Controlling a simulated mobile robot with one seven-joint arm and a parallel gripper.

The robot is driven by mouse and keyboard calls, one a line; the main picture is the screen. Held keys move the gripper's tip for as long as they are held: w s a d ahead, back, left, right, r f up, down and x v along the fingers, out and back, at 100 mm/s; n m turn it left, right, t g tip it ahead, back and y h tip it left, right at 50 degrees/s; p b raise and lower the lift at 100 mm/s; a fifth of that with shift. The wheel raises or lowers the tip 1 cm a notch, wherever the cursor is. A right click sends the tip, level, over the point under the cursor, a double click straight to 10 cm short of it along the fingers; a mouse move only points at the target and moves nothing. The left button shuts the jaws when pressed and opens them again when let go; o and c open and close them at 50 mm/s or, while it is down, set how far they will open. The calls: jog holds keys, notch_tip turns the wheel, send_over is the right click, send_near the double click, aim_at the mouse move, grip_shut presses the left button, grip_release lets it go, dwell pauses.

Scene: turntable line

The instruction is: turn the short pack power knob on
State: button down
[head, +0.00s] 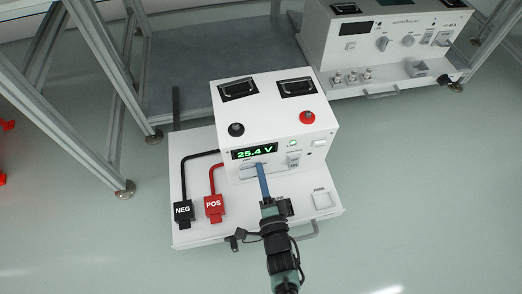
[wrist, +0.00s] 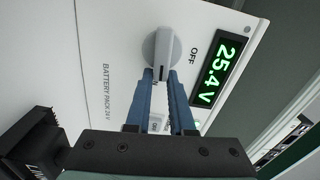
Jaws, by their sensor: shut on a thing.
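The white battery pack (head: 240,182) stands in the middle of the head view, with a lit green display (head: 254,153) reading 25.4 V. Its grey power knob (wrist: 158,46) shows in the wrist view, on the panel beside the display (wrist: 217,72). My gripper (wrist: 161,76) has its blue fingers closed on the knob's raised bar, which points towards the fingers, away from the side of the word OFF (wrist: 193,55). A mark by the bar's end is mostly hidden. In the head view my gripper (head: 261,168) covers most of the knob.
Black NEG (head: 183,211) and red POS (head: 214,207) plugs sit on the base plate at left. A square marked PARK (head: 322,199) lies at right. A switch (head: 293,160) is right of my fingers. Another white unit (head: 345,60) stands behind, at upper right.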

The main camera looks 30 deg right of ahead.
jog(key=shift+s+a+f+m, duration=0.1)
jog(key=shift+a+f+m, duration=0.3)
jog(key=shift+a+f, duration=0.1)
jog(key=shift+r, duration=0.1)
jog(key=c, duration=0.8)
grip_release()
jog(key=shift+d+r, duration=0.15)
jog(key=shift+m, duration=0.3)
jog(key=p+v, duration=0.4)
jog(key=v, duration=0.9)
jog(key=shift+p, duration=0.35)
